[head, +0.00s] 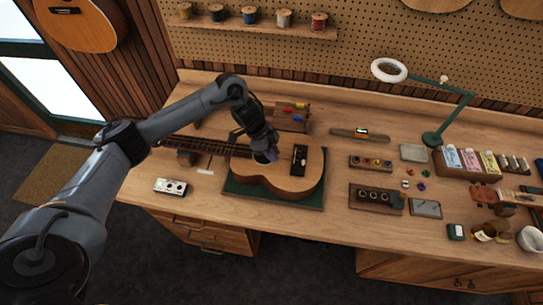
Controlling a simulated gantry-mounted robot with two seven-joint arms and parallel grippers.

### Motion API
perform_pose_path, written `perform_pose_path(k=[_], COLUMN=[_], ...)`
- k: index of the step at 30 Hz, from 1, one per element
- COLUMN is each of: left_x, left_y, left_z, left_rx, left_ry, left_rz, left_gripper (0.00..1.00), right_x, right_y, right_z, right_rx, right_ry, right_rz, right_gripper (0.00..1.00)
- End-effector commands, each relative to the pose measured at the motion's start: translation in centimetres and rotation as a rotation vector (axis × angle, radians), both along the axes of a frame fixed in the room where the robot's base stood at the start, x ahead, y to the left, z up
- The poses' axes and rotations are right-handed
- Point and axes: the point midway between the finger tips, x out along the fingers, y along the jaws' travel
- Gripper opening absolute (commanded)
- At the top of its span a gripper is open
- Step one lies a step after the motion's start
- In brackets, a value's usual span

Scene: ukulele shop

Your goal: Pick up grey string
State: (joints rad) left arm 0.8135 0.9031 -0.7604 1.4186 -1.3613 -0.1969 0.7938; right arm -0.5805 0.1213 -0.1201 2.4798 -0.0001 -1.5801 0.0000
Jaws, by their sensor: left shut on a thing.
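A ukulele (285,179) lies on its back on a dark green mat (272,199) on the workbench, its neck pointing left. My left gripper (267,156) reaches down over the ukulele's body, around the soundhole, left of the dark bridge (299,159). The gripper is shut on a small bluish-grey thing, which I take to be the grey string. Its shape is too small to make out, and the gripper hides the soundhole. My right gripper is not in view.
A small silver box (171,187) sits near the front left edge. A tray with colored tools (293,117) stands behind the ukulele. Spools (249,15) line a wall shelf.

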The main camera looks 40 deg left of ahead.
Motion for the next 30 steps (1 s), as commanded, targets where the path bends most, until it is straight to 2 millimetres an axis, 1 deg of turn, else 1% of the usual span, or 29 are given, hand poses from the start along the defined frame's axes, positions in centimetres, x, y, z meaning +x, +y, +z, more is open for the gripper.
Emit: perform_pose_path(k=[2, 3, 6, 12, 18, 24, 30], left_x=[0.2, 0.2, 0.6, 1.5, 2.1, 2.5, 2.6], left_y=[0.0, -0.4, -2.5, -6.4, -9.3, -10.9, -11.4], left_z=[1.4, 1.8, 2.9, 5.7, 7.4, 8.7, 9.9], left_rx=[0.0, 0.0, -0.002, -0.001, 0.0, 0.0, 0.0], left_ry=[-0.006, -0.005, -0.006, -0.007, -0.004, -0.002, -0.001], left_rz=[-0.001, -0.003, -0.006, -0.005, -0.003, 0.0, 0.0], left_gripper=[0.0, 0.0, 0.0, 0.0, 0.0, 0.0, 0.0], right_x=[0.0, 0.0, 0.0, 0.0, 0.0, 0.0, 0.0], right_y=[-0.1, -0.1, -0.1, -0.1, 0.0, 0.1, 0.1], right_z=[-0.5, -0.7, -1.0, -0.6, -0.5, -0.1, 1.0], right_rx=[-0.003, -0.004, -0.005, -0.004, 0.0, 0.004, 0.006], right_ry=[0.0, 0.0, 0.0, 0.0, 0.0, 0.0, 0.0], right_rz=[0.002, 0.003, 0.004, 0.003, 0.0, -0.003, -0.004], right_gripper=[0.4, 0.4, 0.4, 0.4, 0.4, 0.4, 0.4])
